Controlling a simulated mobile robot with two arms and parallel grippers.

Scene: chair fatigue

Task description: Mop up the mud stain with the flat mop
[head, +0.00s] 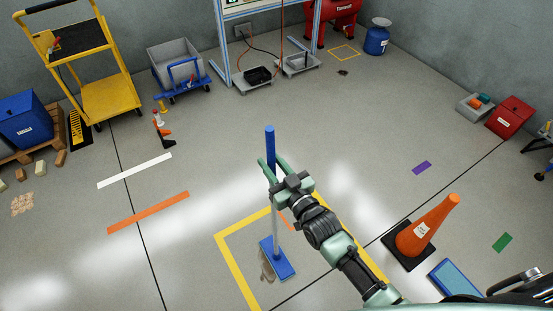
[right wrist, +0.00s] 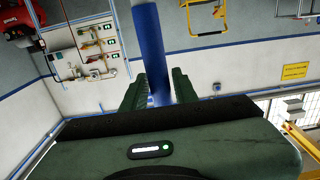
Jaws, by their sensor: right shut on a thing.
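The flat mop stands nearly upright in the head view, with a blue grip (head: 270,142) at the top, a pale lower pole and a flat blue head (head: 277,258) on the floor. My right gripper (head: 272,170) is shut around the blue grip, which also shows between the fingers in the right wrist view (right wrist: 151,45). The brown mud stain (head: 266,267) lies at the left edge of the mop head, inside the yellow floor marking. The mop head seems to cover part of it. My left gripper is not in view.
An orange cone (head: 430,228) on a black base stands right of the yellow marking (head: 232,257). A blue tray-like thing (head: 455,280) lies in front of it. A yellow trolley (head: 105,95) and a blue cart (head: 178,68) stand at the back left. The floor left of the mop is mostly free.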

